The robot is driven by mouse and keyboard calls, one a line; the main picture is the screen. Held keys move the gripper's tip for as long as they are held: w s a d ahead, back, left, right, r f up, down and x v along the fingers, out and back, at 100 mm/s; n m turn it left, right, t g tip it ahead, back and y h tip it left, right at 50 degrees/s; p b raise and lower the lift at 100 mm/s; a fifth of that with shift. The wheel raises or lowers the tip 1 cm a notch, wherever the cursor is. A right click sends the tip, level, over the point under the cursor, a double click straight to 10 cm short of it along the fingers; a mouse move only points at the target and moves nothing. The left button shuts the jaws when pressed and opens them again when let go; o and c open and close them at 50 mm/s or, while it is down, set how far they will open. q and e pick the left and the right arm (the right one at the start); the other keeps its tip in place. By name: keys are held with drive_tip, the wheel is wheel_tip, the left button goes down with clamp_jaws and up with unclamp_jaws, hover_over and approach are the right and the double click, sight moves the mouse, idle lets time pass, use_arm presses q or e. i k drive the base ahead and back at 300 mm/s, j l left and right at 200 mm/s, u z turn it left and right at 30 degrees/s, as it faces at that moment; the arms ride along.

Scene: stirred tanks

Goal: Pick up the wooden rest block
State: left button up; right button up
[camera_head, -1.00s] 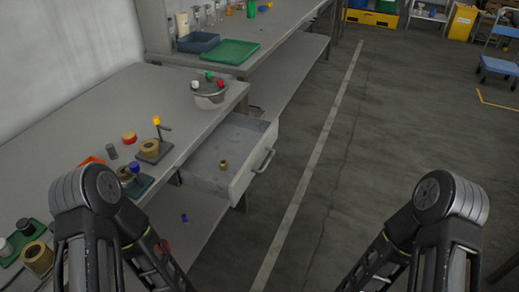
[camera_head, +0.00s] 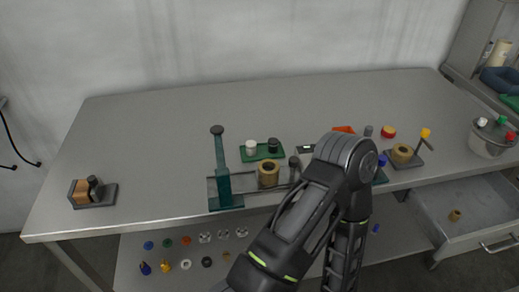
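A wooden block (camera_head: 79,191), light brown, sits at the left end of the grey workbench. It rests against a dark grey holder (camera_head: 100,192) with an upright part beside it; I cannot tell if the two are fixed together. It is the only wooden-looking block I make out, and nothing covers it from above. One of my arms, likely the left, rises from the bottom in front of the bench's middle, far to the right of the block. Neither gripper shows in this view.
A teal stand (camera_head: 221,172), a tan cylinder (camera_head: 268,174) and a green tray (camera_head: 255,153) occupy the bench's middle. A steel bowl (camera_head: 490,139) is at the right, above an open drawer (camera_head: 475,212). Small coloured parts lie on the lower shelf. The bench around the block is clear.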

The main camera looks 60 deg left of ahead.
sight(81, 195)
drive_tip(key=u, duration=3.35)
drive_tip(key=k+j+z, duration=0.1)
drive_tip(key=j+z, duration=0.15)
drive_tip(key=z, duration=0.25)
